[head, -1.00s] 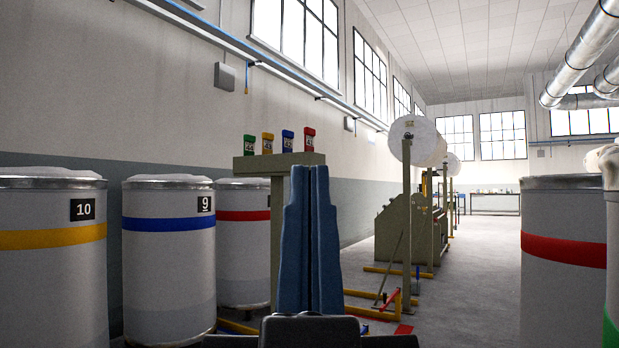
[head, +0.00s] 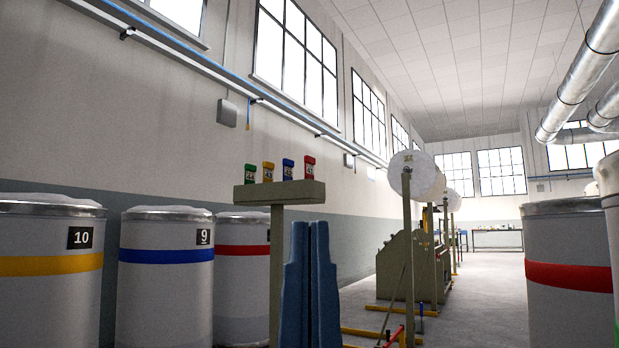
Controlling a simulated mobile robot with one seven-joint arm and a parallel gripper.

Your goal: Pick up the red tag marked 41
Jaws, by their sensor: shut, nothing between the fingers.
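The red tag (head: 310,167) stands upright at the right end of a row of tags on a narrow olive-grey shelf on a post (head: 279,191). Its small label seems to read 41, though it is hard to make out. My gripper (head: 309,224) shows as two blue fingers at bottom centre, pointing up. The fingers are together with nothing held between them. Their tips appear just below the shelf's right part in the picture, apart from the red tag. The gripper's base is out of view below.
Blue (head: 287,169), yellow (head: 268,171) and green (head: 250,173) tags stand left of the red one. Several large cans, such as the one marked 9 (head: 165,290), stand at left. A red-banded can (head: 568,240) is at right. A machine (head: 405,265) stands beyond, beside open floor.

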